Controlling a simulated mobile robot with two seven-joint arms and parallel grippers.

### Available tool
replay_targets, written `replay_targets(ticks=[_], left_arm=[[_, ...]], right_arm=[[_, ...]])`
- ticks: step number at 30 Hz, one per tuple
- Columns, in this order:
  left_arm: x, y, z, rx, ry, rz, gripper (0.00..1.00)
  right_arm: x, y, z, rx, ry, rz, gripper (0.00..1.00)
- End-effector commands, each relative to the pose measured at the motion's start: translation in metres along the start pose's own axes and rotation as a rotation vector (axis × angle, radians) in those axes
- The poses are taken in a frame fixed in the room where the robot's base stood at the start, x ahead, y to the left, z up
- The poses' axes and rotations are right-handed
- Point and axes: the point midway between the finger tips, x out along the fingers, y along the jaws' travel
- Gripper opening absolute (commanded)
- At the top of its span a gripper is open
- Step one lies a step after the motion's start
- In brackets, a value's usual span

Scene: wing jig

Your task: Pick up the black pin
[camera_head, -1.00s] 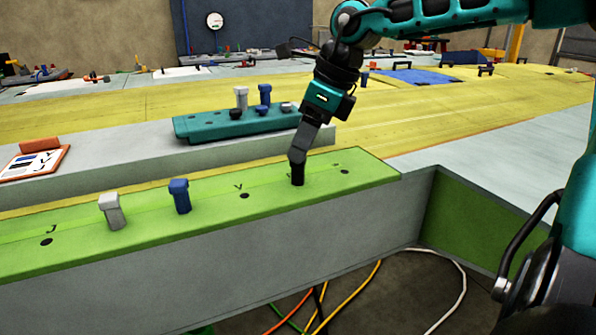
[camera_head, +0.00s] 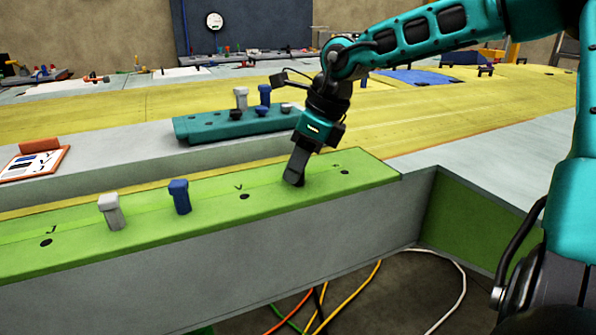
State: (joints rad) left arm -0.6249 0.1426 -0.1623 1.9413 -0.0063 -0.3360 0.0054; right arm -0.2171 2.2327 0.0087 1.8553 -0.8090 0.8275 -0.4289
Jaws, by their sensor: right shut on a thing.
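My right gripper (camera_head: 294,176) reaches down to the green rail (camera_head: 130,231) and is shut on the black pin. The dark fingers hide most of the pin, and I cannot tell it apart from the fingertips. The pin is at a spot on the rail between two open holes. I cannot tell whether it is still in its hole. My left gripper is not in view.
A grey pin (camera_head: 111,211) and a blue pin (camera_head: 180,197) stand in the rail to the left. A teal block (camera_head: 205,131) holding several pins stands behind. A clipboard (camera_head: 34,163) lies at left. Cables hang below the rail.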

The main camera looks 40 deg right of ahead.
Motion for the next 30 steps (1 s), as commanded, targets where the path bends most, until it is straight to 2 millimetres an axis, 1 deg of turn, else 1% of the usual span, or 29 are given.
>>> replay_targets(ticks=[1, 6, 14, 19, 23, 26, 30], left_arm=[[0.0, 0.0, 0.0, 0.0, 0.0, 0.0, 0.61], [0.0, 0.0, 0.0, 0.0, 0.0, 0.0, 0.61], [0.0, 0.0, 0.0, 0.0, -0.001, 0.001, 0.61], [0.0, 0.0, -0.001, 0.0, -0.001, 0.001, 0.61], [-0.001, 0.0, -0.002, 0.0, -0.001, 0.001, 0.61], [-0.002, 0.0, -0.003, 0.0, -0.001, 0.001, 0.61], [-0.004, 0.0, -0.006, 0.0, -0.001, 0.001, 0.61]], right_arm=[[0.0, 0.0, 0.0, 0.0, 0.0, 0.0, 0.17], [0.0, 0.0, 0.0, 0.0, 0.0, 0.0, 0.01], [-0.001, 0.0, 0.001, 0.0, -0.001, -0.001, 0.01], [-0.011, 0.0, 0.005, 0.0, -0.003, -0.002, 0.01], [-0.029, -0.001, 0.013, -0.001, -0.005, -0.004, 0.01], [-0.051, -0.001, 0.022, -0.001, -0.006, -0.004, 0.01], [-0.088, -0.001, 0.037, -0.001, -0.005, -0.005, 0.01]])
